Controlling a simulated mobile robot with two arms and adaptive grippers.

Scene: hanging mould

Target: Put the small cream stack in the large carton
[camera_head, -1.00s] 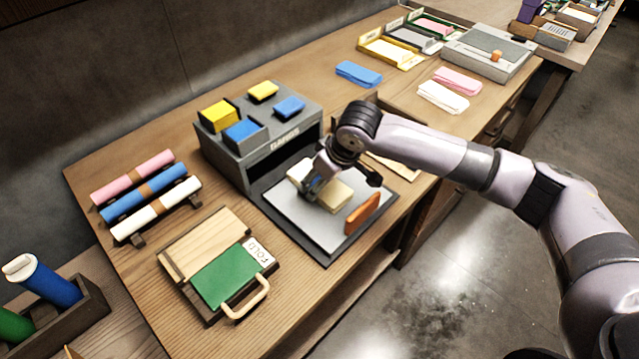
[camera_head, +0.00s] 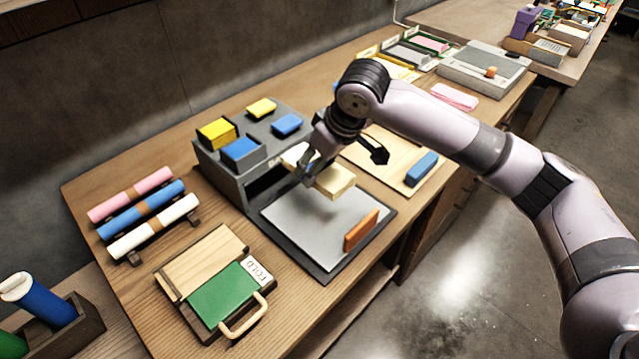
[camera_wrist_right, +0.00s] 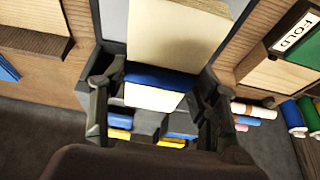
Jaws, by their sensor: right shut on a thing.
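My right gripper (camera_head: 316,176) is shut on a small cream stack (camera_head: 337,181) and holds it above the grey plate (camera_head: 325,232). The stack shows on both sides of the fingers. In the right wrist view, the cream stack (camera_wrist_right: 180,35) fills the top middle, at the fingers of my right gripper (camera_wrist_right: 158,82). I cannot make out a large carton in these frames. My left gripper is not in view.
An orange block (camera_head: 361,230) stands on the plate's right side. A grey box (camera_head: 228,172) with blue and yellow blocks stands behind it. A FOLD board (camera_head: 203,262) is front left, rolls (camera_head: 150,230) lie left, and a blue block (camera_head: 421,168) sits on a wooden board (camera_head: 385,150).

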